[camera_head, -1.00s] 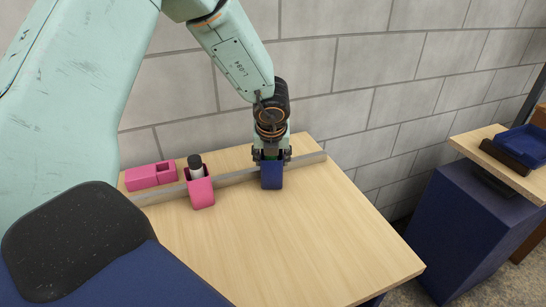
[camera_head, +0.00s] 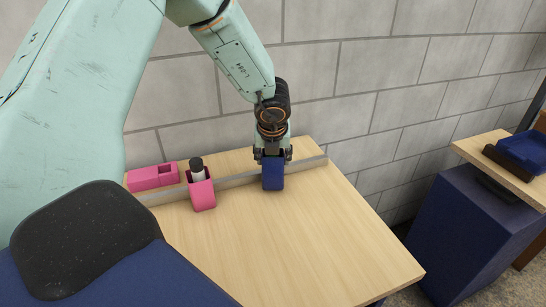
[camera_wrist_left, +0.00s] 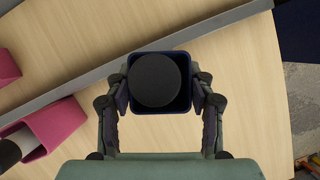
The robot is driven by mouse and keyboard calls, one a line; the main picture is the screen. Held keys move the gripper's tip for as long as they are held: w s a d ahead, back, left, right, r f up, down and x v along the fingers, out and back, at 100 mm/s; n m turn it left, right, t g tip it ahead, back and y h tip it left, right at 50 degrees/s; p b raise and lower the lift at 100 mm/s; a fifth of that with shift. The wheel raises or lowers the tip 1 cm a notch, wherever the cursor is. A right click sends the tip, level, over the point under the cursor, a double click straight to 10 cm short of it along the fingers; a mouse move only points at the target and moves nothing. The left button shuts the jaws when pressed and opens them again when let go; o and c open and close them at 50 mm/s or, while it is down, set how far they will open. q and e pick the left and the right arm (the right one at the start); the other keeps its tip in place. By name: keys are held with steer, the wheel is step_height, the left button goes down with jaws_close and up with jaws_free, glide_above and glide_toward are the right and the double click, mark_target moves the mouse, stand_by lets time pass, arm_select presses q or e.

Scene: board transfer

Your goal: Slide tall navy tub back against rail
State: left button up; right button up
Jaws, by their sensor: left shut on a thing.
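The tall navy tub (camera_head: 273,178) stands upright at the front side of the grey rail (camera_head: 236,181), on the wooden table. In the left wrist view the tub (camera_wrist_left: 184,109) is seen from above, with a dark round item (camera_wrist_left: 156,80) inside. My left gripper (camera_head: 272,157) comes down over the tub and is shut on it, one finger on each side; the fingers (camera_wrist_left: 161,88) also show in the wrist view. My right gripper is out of view.
A pink tub (camera_head: 203,196) holding a dark-capped bottle (camera_head: 197,170) stands left of the navy tub, by the rail. A pink block with a recess (camera_head: 150,178) lies behind the rail. The table's front right is clear. A blue tray (camera_head: 524,150) sits on another stand at right.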

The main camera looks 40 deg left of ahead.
arm_select(q)
steer(key=o, duration=1.2)
steer(key=v, duration=0.6)
steer(key=s+v, duration=0.1)
steer(key=v, duration=0.3)
steer(key=shift+d+f, duration=0.3)
steer(key=shift+w+f, duration=0.1)
steer(key=x, duration=0.6)
steer(key=w+x, duration=0.1)
steer(key=x, duration=0.2)
steer(key=shift+w+a+f, duration=0.1)
steer(key=shift+w+a, duration=0.05)
steer(key=shift+a, duration=0.2)
